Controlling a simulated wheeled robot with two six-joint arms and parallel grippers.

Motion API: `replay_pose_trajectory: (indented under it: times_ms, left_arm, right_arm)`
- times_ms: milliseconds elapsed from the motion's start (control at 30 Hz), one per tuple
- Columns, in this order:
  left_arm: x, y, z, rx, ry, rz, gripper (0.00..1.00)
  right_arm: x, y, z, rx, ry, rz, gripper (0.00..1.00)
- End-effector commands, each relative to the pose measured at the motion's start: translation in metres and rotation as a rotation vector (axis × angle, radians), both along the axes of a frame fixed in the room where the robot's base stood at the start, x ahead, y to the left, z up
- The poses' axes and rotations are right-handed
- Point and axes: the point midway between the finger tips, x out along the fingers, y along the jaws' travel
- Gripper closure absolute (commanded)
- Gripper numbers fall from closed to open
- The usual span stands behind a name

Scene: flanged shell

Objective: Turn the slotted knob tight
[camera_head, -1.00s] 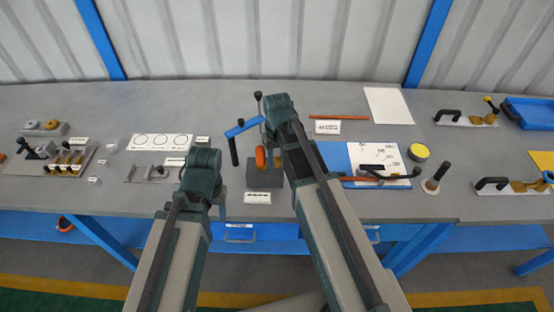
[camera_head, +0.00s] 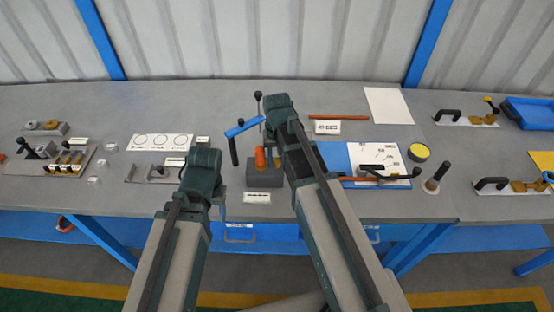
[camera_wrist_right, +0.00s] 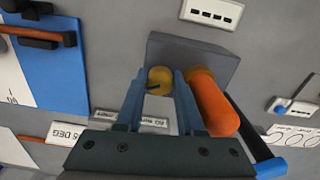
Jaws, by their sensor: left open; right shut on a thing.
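The slotted knob (camera_wrist_right: 160,80) is a small brass-yellow disc with a dark slot, at the front of a grey block (camera_wrist_right: 225,62) in the right wrist view. My right gripper (camera_wrist_right: 160,84) has its two blue fingers on either side of the knob and is shut on it. In the head view the grey block (camera_head: 265,178) stands mid-table, and my right arm largely hides the knob. My left gripper (camera_head: 221,208) is open and empty, near the table's front edge left of the block; its fingers are mostly hidden by my wrist.
An orange cylinder (camera_wrist_right: 212,106) stands at the block, close beside my right finger; it also shows in the head view (camera_head: 261,157). A blue board with paper (camera_head: 378,160) is to the right.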

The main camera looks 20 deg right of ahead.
Motion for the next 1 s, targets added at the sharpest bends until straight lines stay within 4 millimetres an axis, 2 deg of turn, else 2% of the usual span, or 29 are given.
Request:
replay_pose_trajectory:
  times_ms: [100, 133, 300, 1000]
  left_arm:
    - [0.0, 0.0, -0.0002, 0.0, 0.0, 0.0, 0.45]
    - [0.0, 0.0, -0.0002, 0.0, 0.0, 0.0, 0.45]
    - [0.0, 0.0, -0.0001, 0.0, 0.0, 0.0, 0.45]
    - [0.0, 0.0, 0.0, 0.0, 0.0, 0.0, 0.45]
  right_arm:
    - [-0.0002, 0.0001, -0.0002, 0.0, 0.0, 0.001, 1.0]
    - [-0.0002, 0.0001, -0.0002, 0.0, 0.0, 0.001, 0.61]
    - [-0.0001, 0.0003, -0.0001, 0.001, 0.0, 0.002, 0.33]
    - [0.0005, 0.0026, 0.0, 0.006, -0.001, 0.031, 0.33]
